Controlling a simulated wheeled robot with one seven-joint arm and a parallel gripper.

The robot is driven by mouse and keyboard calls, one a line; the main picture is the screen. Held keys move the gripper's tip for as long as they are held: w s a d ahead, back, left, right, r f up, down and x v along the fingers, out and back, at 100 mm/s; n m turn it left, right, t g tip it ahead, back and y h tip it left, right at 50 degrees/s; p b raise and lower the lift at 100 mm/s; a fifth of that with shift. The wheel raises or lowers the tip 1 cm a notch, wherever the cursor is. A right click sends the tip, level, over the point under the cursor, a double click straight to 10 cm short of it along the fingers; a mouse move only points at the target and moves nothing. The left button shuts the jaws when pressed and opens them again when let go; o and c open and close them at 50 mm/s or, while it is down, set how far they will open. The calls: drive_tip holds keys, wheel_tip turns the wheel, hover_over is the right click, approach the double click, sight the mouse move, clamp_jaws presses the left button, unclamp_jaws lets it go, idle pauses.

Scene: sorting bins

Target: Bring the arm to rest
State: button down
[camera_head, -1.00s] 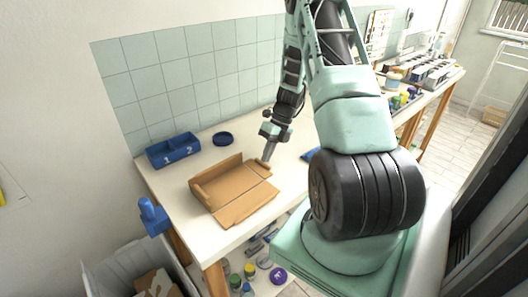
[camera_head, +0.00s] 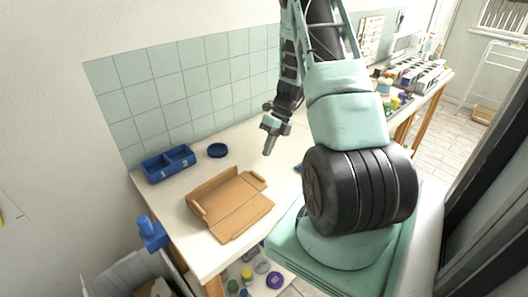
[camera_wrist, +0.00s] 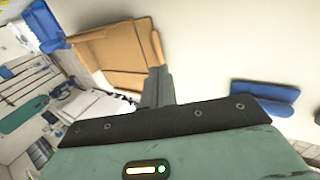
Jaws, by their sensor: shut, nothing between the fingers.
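My gripper (camera_head: 268,150) hangs over the white table, pointing down, just beyond the back right corner of the cardboard box. Its fingers are together and empty. In the wrist view the shut fingers (camera_wrist: 158,88) show at the centre, with the box beyond them. The cardboard box (camera_head: 232,207) lies open and low on the table near its front edge. It also shows in the wrist view (camera_wrist: 112,52), apart from the fingers.
A blue object (camera_wrist: 265,95) lies to the right in the wrist view. Several jars sit on a shelf below. The table around the box (camera_head: 170,195) is clear.

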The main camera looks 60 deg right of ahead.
drive_tip(key=b+v, duration=0.2)
drive_tip(key=v, duration=0.6)
drive_tip(key=shift+d, duration=0.4)
drive_tip(key=shift+a+r, duration=0.1)
